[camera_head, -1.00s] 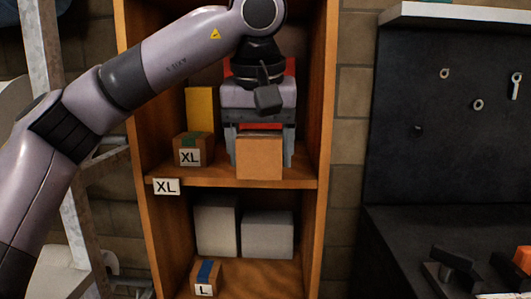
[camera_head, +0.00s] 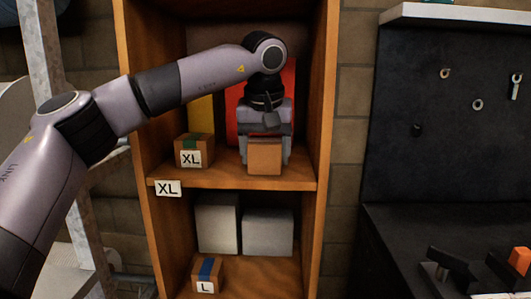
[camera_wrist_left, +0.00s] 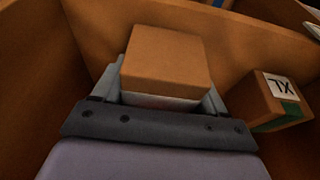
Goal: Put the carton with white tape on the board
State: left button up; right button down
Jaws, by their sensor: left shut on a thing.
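My left gripper (camera_head: 266,157) is shut on a plain brown carton (camera_head: 265,158) inside the wooden cabinet, with one finger on each side of it. The carton also shows between the fingers in the left wrist view (camera_wrist_left: 165,58). A pale strip shows at its edge near the gripper there; I cannot tell if it is white tape. The carton is over the upper shelf board (camera_head: 225,180), behind its front edge; I cannot tell whether it touches the board. My right gripper is not in view.
A carton with green tape and an XL label (camera_head: 194,150) stands left of the held carton. Yellow (camera_head: 201,113) and red (camera_head: 232,118) things stand behind. Below are two grey boxes (camera_head: 267,233) and a blue-taped L carton (camera_head: 207,272). Cabinet walls close both sides.

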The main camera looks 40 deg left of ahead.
aim_at(265, 140)
pick_arm(q)
jog(key=shift+f, duration=0.15)
jog(key=o, duration=1.3)
jog(key=shift+o, duration=0.2)
jog(key=p+v, duration=0.1)
jog(key=v, duration=0.6)
jog(key=shift+s+d+r, duration=0.1)
jog(key=shift+s+r, duration=0.05)
jog(key=shift+r, duration=0.25)
